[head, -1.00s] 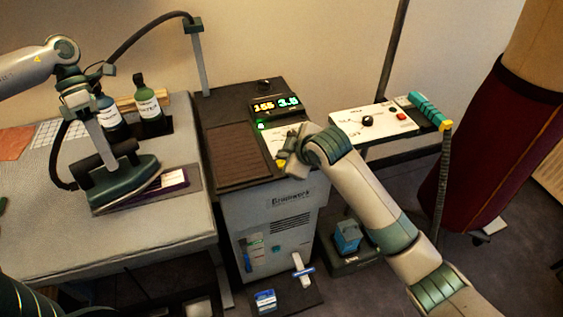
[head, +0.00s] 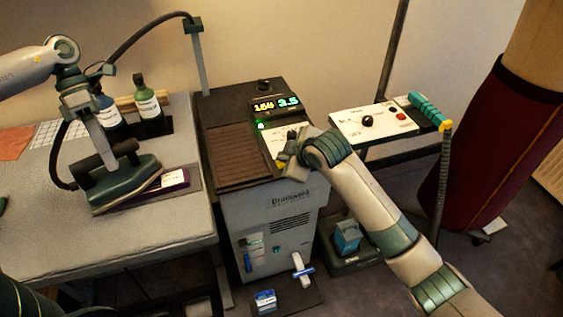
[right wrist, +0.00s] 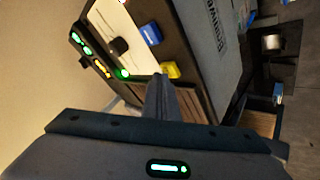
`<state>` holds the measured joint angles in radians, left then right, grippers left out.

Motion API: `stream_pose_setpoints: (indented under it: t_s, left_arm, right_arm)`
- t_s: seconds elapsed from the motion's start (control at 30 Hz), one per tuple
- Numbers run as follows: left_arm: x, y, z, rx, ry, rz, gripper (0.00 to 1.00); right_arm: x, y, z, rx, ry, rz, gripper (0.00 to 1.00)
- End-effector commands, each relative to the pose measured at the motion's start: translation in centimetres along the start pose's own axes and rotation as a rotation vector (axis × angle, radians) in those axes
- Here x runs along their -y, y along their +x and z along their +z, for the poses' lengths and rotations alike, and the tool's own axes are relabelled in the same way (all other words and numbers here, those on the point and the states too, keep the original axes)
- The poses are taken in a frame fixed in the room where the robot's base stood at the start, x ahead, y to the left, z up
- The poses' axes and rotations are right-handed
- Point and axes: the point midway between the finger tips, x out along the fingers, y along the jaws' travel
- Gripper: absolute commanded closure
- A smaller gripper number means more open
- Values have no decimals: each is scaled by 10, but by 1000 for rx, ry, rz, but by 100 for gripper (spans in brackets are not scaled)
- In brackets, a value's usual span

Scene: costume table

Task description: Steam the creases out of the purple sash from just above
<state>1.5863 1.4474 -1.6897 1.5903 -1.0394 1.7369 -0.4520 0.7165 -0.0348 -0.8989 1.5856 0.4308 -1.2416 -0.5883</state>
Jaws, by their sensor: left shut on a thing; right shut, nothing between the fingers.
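The purple sash (head: 170,181) lies on the grey padded table at its right side, a narrow strip with a pale patch on it. The dark green steam iron (head: 125,184) covers most of its left part. I cannot tell whether the iron's sole touches the sash or hangs just above it. My left gripper (head: 106,150) is shut on the iron's dark handle. My right gripper (head: 288,160) is shut and empty at the steam station's front panel. In the right wrist view its closed fingers (right wrist: 160,95) point at the panel, near a yellow knob (right wrist: 171,70) and a blue knob (right wrist: 150,34).
The steam station (head: 265,205) stands right of the table (head: 60,225), with a lit display (head: 275,104). A hose (head: 140,32) arches from a post to the iron. Two bottles (head: 149,104) stand behind the iron. A control shelf (head: 375,122) and maroon-covered form (head: 485,150) are at right.

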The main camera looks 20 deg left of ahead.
Motion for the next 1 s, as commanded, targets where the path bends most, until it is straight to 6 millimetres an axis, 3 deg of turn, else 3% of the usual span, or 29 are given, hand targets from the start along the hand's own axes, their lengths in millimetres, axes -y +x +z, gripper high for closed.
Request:
stream_pose_setpoints:
  t_s: [1.0]
  left_arm:
    - [1,-1,1,2,2,0,100]
  right_arm:
    - [4,5,4,1,0,-1,100]
